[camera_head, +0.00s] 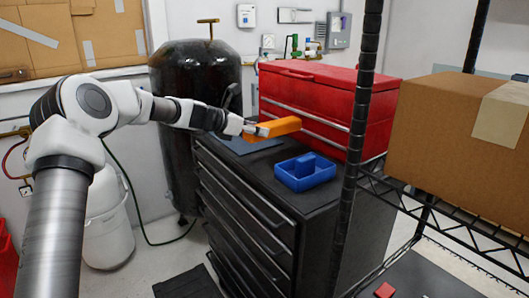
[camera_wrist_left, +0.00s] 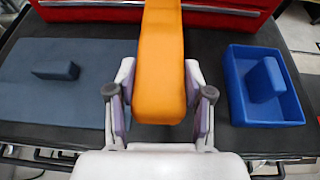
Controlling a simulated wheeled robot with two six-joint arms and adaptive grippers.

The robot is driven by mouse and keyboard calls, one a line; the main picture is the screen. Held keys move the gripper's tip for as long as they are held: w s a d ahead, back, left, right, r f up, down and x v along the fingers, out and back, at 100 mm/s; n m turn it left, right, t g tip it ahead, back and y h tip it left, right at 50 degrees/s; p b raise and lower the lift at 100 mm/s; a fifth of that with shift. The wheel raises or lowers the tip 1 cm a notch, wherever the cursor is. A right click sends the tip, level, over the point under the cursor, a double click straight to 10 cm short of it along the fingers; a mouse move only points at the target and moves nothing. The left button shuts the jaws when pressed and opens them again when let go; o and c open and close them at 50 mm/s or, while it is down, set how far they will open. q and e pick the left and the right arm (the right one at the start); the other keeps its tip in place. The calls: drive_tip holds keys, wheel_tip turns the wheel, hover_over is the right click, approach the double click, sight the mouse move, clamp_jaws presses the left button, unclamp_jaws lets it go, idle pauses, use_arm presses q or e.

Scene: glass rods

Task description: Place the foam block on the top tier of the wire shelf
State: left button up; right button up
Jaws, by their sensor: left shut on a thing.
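My left gripper (camera_head: 254,130) is shut on a long orange block (camera_head: 280,127), which I take to be the foam block. The block is held level, above the black cabinet top. In the left wrist view, the orange block (camera_wrist_left: 161,60) sits between the two fingers of the gripper (camera_wrist_left: 160,95) and points away toward the red chest. The black wire shelf (camera_head: 356,130) stands at the right in the head view, with a wire tier carrying a cardboard box (camera_head: 435,140) and a lower tier beneath. My right gripper is not in view.
A red tool chest (camera_head: 325,95) stands behind the block on the black drawer cabinet (camera_head: 240,200). A blue tray (camera_head: 304,180) holding a blue block is at right. A dark blue block (camera_wrist_left: 57,71) lies on a mat (camera_wrist_left: 40,105). The shelf's post stands between cabinet and tier.

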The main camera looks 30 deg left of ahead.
sight(256, 159)
use_arm(q)
wheel_tip(256, 159, down, 7)
drive_tip(key=shift+r+b, duration=0.1)
drive_tip(key=shift+b, duration=0.95)
drive_tip(key=shift+r, duration=0.1)
drive_tip(key=o, duration=1.2)
drive_tip(key=shift+o, duration=0.2)
